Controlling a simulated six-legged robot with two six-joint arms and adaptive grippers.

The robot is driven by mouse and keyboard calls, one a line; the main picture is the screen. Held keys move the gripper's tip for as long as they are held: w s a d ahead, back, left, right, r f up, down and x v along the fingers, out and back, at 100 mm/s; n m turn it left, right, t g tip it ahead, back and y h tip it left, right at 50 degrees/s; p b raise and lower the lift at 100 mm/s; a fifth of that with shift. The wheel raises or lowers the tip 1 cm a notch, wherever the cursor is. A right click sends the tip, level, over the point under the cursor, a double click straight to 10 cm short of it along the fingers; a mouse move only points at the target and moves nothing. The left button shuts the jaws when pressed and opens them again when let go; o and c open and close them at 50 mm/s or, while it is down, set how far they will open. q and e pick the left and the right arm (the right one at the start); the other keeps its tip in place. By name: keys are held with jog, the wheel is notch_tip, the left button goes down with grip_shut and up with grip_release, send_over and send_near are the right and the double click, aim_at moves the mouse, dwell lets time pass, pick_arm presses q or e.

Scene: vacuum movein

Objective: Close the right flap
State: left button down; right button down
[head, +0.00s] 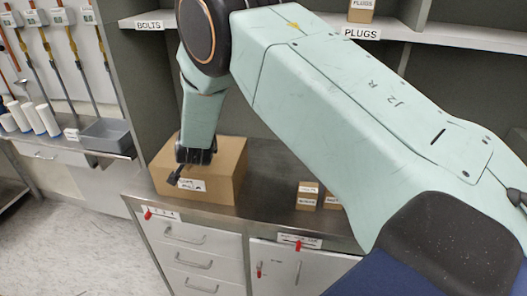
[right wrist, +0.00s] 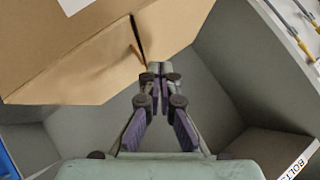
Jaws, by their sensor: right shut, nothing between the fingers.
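A brown cardboard box (head: 226,172) with a white label stands on the metal counter, left of centre in the head view. In the right wrist view the box (right wrist: 85,62) fills the upper left, with a narrow dark gap between two cardboard panels near the fingertips. I cannot tell for sure which panel is the right flap. My right gripper (head: 174,176) overlaps the box in the head view. In the right wrist view its fingers (right wrist: 158,70) are together and empty, close to the cardboard; contact is unclear. My left gripper is not in view.
Small labelled boxes (head: 308,196) stand on the counter (head: 270,208) to the right. A shelf marked BOLTS and PLUGS (head: 450,34) runs above. A grey bin (head: 106,134) and white rolls (head: 34,118) sit at the left. Drawers (head: 190,236) are below the counter.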

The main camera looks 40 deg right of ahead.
jog(key=shift+w+f, duration=0.2)
jog(key=shift+f, duration=0.3)
jog(key=shift+s, duration=0.1)
jog(key=shift+r, duration=0.1)
